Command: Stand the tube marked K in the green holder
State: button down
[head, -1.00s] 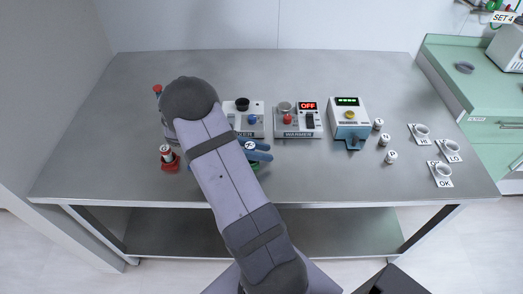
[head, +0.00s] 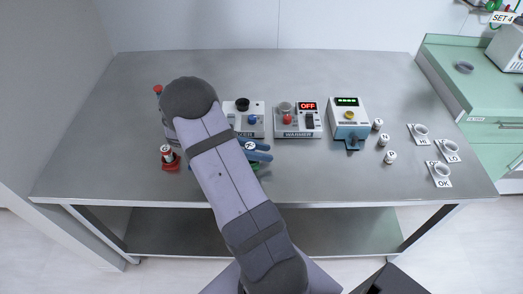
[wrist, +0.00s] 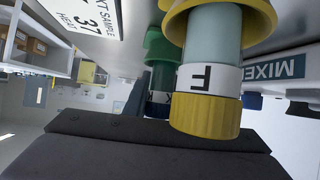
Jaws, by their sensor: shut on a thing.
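My gripper (head: 259,156), with blue fingers, is low near the front of the table, left of the middle. It is shut on a tube (wrist: 158,97) with a dark blue cap; its letter is partly hidden but looks like K. In the wrist view, which is upside down, this tube lines up with the green holder (wrist: 159,45), and its lower end appears to be inside it. I cannot tell whether it is fully seated. A tube marked F (wrist: 207,77) with a yellow cap stands in a yellow holder (wrist: 178,22), nearer the camera. My arm hides much of this area in the head view.
A red holder with a tube (head: 167,155) stands to the left. Behind are the mixer (head: 245,120), the warmer (head: 297,122) reading OFF, and another device (head: 349,118). Several white-topped pieces (head: 384,140) and cups marked HI, LO and OK (head: 441,172) stand right.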

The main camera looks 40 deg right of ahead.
jog(key=shift+f, duration=0.2)
dwell(0.3)
jog(key=shift+r+p, duration=0.85)
jog(key=shift+p, duration=0.3)
dwell(0.8)
jog(key=shift+f+b, duration=0.3)
jog(key=shift+f, duration=0.55)
dwell(0.7)
jog(key=shift+r+p, duration=0.85)
jog(key=shift+p, duration=0.35)
dwell(0.8)
jog(key=shift+f+b, duration=0.4)
jog(key=shift+f, duration=0.45)
dwell(0.6)
jog(key=c, duration=1.7)
grip_release()
jog(key=shift+c, duration=0.2)
